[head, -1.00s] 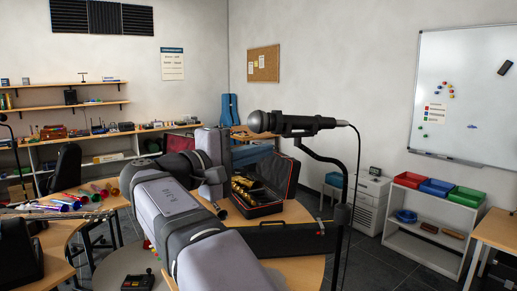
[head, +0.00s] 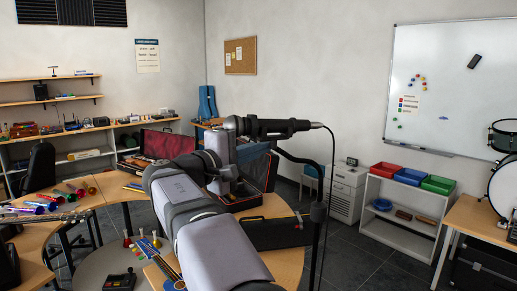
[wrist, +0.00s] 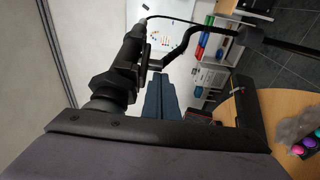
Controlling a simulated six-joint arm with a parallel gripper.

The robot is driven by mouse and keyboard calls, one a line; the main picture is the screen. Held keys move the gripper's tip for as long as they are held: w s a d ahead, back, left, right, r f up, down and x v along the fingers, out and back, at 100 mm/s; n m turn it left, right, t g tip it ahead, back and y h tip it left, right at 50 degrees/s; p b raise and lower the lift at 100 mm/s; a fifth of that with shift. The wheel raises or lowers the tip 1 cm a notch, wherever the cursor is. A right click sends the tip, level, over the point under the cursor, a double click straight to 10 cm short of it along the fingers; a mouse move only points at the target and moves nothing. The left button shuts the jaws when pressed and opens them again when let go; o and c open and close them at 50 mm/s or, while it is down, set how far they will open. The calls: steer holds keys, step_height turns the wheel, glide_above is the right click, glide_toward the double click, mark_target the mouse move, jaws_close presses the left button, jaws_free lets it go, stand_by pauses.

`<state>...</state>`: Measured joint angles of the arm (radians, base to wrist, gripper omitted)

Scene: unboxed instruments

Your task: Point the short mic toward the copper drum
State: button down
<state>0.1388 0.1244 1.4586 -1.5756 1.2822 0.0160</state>
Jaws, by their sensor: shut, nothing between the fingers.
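A dark mic (head: 268,128) sits level in a clip on a black stand (head: 317,213), grille end to the left and cable end to the right. It also shows in the wrist view (wrist: 131,45). My gripper (wrist: 153,80) is shut and empty in the wrist view, beside the mic body. In the head view my wrist overlaps the mic's grille end; I cannot tell whether they touch. At the right edge stand a small dark-shelled drum (head: 504,135) and a larger white-faced drum (head: 504,190), cut off by the frame. I cannot make out a copper shell.
An open case (head: 268,180) stands on the round wooden table behind my arm. A white shelf (head: 400,215) with red, blue and green trays stands right of the stand. A desk with coloured tubes (head: 70,190) is at the left. Floor shows between stand and shelf.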

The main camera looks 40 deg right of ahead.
steer(key=shift+f, duration=0.1)
steer(key=s+b, duration=0.1)
steer(key=b, duration=0.1)
steer(key=s+a+n+t+b, duration=0.1)
steer(key=b, duration=0.2)
steer(key=shift+s, duration=0.3)
steer(key=shift+a, duration=0.1)
steer(key=s+b+v, duration=0.1)
steer(key=b+v, duration=0.2)
steer(key=v, duration=0.6)
steer(key=shift+a, duration=0.25)
